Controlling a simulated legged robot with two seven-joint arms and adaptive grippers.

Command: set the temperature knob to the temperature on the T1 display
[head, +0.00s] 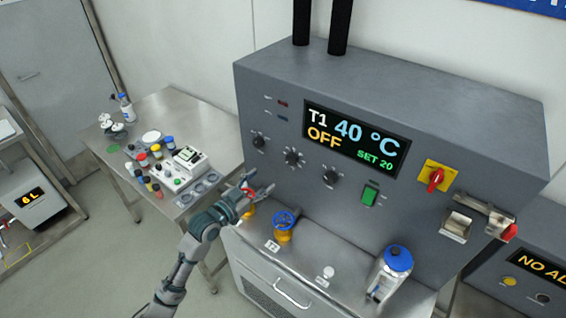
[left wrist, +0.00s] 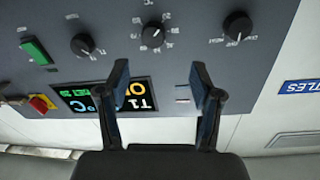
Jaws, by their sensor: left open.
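The T1 display (head: 354,138) on the grey cabinet reads T1 40 °C, OFF and SET 20. Below and left of it are three black knobs: a left one (head: 258,140), a middle one (head: 293,157) ringed by marks, and a right one (head: 331,178). The left wrist view shows them inverted, with the middle knob (left wrist: 152,35) between the other two; its marks are too small to read surely. My left gripper (head: 260,187) is open and empty, below the knobs in the head view and apart from them. Its fingers (left wrist: 161,78) partly cover the display in the wrist view.
A green switch (head: 370,195) and a red rotary switch (head: 436,178) are on the panel. A blue-wheeled valve (head: 285,222) and a blue-capped container (head: 396,262) stand on the ledge below. A steel table (head: 200,110) with bottles and devices stands left.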

